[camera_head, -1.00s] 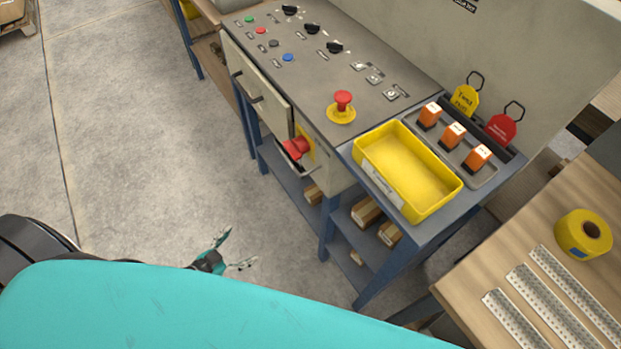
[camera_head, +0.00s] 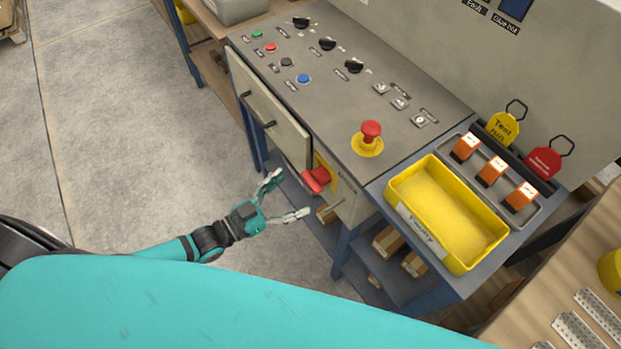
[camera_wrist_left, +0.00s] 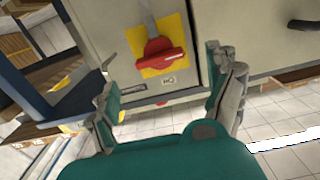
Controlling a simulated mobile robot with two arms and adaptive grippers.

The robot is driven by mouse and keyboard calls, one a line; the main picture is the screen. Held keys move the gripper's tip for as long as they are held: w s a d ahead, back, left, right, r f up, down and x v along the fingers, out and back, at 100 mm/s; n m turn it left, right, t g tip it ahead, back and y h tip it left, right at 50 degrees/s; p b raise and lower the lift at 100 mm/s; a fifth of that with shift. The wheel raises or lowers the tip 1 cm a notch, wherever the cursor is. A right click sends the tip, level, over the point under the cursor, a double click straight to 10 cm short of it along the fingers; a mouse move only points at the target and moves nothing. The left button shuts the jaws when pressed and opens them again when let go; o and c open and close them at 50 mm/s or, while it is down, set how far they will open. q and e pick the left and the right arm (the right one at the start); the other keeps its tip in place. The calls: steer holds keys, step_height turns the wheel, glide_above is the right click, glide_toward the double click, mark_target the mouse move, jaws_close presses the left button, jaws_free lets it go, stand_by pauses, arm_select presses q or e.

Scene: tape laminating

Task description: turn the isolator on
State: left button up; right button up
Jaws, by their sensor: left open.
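The isolator is a red rotary handle (camera_head: 316,181) on a yellow plate, on the front side of the grey control cabinet. In the left wrist view the red handle (camera_wrist_left: 160,57) sits on its yellow plate (camera_wrist_left: 177,33), ahead of the fingers. The handle lies roughly level across the plate there, slightly tilted. My left gripper (camera_head: 289,197) is open and empty, just left of and a little below the handle, apart from it. In the wrist view its two fingers (camera_wrist_left: 170,92) stand wide on either side, below the handle. My right gripper is not in view.
A red emergency stop button (camera_head: 371,132) stands on the panel top above the isolator. A yellow tray (camera_head: 440,215) and several orange-topped items (camera_head: 491,171) sit on the blue side shelf. A drawer front (camera_head: 268,110) is left of the isolator. Open floor (camera_head: 130,140) lies to the left.

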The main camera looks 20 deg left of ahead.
mark_target(310, 182)
arm_select(q)
steer(key=x, duration=0.5)
steer(key=shift+w+d, duration=0.15)
steer(key=shift+w, duration=0.05)
steer(key=shift+w+d, duration=0.2)
steer(key=shift+w, duration=0.1)
steer(key=c, duration=1.7)
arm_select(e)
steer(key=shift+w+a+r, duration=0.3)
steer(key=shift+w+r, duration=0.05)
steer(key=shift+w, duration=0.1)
